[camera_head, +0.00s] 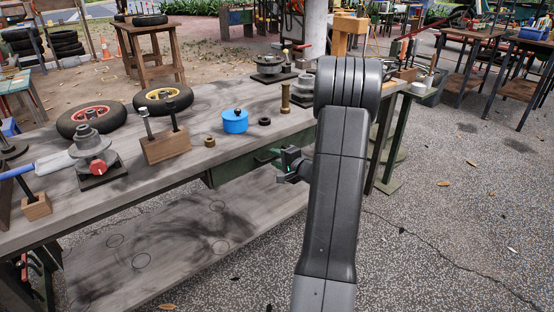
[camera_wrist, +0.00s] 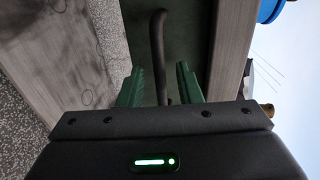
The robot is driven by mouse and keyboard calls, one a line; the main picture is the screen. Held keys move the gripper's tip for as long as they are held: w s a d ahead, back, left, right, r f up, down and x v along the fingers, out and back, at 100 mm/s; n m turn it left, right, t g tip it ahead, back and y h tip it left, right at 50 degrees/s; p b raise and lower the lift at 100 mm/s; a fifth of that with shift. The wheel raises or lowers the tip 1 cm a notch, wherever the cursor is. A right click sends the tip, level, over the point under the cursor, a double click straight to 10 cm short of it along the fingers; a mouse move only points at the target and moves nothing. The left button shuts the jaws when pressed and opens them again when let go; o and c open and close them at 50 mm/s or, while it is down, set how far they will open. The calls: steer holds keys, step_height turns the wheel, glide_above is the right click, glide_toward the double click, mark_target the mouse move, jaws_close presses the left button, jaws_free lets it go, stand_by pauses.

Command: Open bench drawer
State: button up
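The dark green bench drawer (camera_head: 228,168) sits under the front edge of the workbench and looks shut. Its front (camera_wrist: 190,30) fills the upper middle of the wrist view, turned on its side. A dark curved bar handle (camera_wrist: 158,45) stands out from it. My gripper (camera_wrist: 160,85) is open, its two green fingers on either side of the handle with a visible gap to each.
A lower shelf (camera_head: 180,245) lies beneath. The paved floor (camera_head: 430,235) at right is clear.

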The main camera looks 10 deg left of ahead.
jaws_close()
steer(key=f+b+v, duration=0.2)
steer(key=b+v, duration=0.2)
steer(key=v, duration=0.8)
steer(key=d+f+b+v, duration=0.1)
steer(key=f+b+v, duration=0.2)
steer(key=v, duration=0.9)
steer(key=shift+s+b, duration=0.4)
steer(key=shift+b, duration=0.25)
jaws_free()
